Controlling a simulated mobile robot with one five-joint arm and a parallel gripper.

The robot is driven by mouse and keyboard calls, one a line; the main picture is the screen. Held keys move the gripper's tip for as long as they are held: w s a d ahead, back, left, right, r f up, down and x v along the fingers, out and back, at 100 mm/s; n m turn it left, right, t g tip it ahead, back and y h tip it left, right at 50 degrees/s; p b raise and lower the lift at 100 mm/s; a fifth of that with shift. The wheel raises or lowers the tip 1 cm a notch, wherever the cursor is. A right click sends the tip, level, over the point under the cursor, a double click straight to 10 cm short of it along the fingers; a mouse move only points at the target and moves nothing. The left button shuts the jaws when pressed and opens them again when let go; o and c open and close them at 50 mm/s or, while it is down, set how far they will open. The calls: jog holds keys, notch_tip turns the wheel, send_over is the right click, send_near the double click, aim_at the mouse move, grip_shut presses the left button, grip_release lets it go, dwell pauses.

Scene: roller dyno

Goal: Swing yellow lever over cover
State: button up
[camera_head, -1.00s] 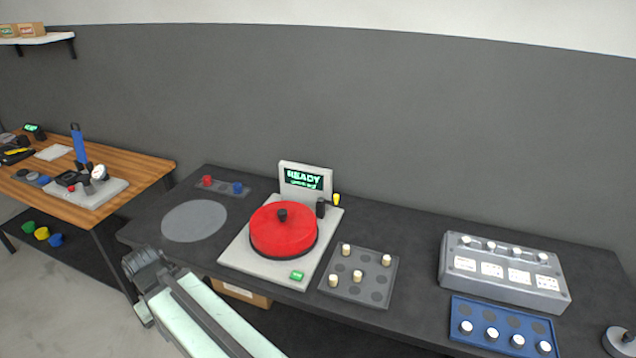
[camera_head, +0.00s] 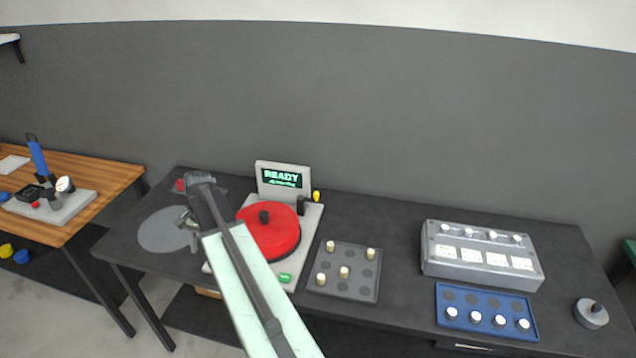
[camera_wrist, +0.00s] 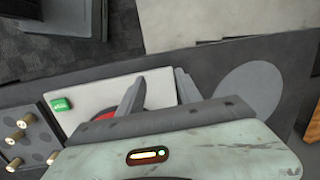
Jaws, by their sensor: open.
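The roller dyno device has a light grey base (camera_head: 292,281) with a round red cover (camera_head: 278,238) seated on it and a black knob on top. A small yellow-tipped lever (camera_head: 316,196) stands upright at the back right of the device, beside a black post (camera_head: 301,205). A screen (camera_head: 282,180) behind the cover reads READY. My gripper (camera_head: 190,214) is left of the cover, above the grey round pad, and holds nothing. In the wrist view my open gripper (camera_wrist: 158,90) is over the device base, with a sliver of red cover (camera_wrist: 100,116) visible. The lever is hidden there.
A grey tray with several pegs (camera_head: 355,289) is right of the device. A grey box (camera_head: 480,268) and blue tray (camera_head: 440,322) stand further right. A flat grey disc (camera_head: 160,232) lies left. My arm hides part of the cover and base.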

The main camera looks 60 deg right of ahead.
jog(key=s+d+r+m+t+p, duration=0.15)
jog(key=d+m, duration=0.25)
jog(key=d, duration=0.7)
jog(key=s+d+r+m+p, duration=0.1)
jog(key=s+d+r+m, duration=0.3)
jog(key=d, duration=0.7)
jog(key=m+t+p, duration=0.2)
jog(key=m, duration=0.9)
send_near(316, 192)
jog(key=b+x, duration=0.7)
jog(key=x, duration=0.2)
jog(key=shift+r, duration=0.2)
grip_shut()
jog(key=shift+g, duration=0.25)
